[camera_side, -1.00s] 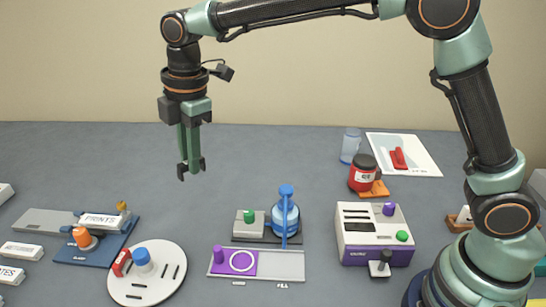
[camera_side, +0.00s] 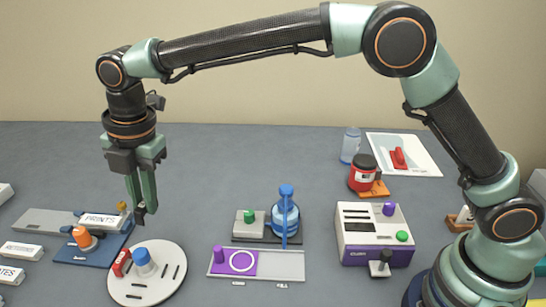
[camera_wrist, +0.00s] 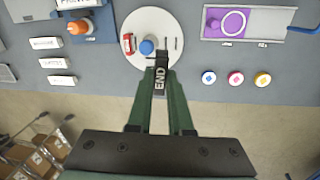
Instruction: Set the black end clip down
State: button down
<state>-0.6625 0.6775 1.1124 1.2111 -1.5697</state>
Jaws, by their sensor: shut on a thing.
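My gripper (camera_side: 143,207) is shut on the black end clip (camera_wrist: 160,84), whose white END lettering shows between the fingers in the wrist view. In the side view the clip is a small dark shape at the fingertips, hard to tell from them. The gripper points down and is held in the air, appearing just above the round white disc (camera_side: 170,272). The disc has a blue knob (camera_side: 142,256), a red clip (camera_side: 121,263) at its left and several dark slots. In the wrist view the clip's far end overlaps the disc's near edge.
Left of the disc is a blue board (camera_side: 75,255) with an orange knob. Right of it is a grey tray (camera_side: 285,264) with a purple plate (camera_side: 240,262). A white and purple machine (camera_side: 365,225) stands farther right. White labelled blocks (camera_side: 22,250) lie at the left edge.

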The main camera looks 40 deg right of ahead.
notch_tip(320, 180, down, 16)
jog(key=shift+f, duration=0.1)
dwell(0.4)
jog(key=shift+f, duration=0.2)
jog(key=c, duration=0.8)
grip_release()
jog(key=shift+c, duration=0.2)
jog(key=shift+r, duration=0.1)
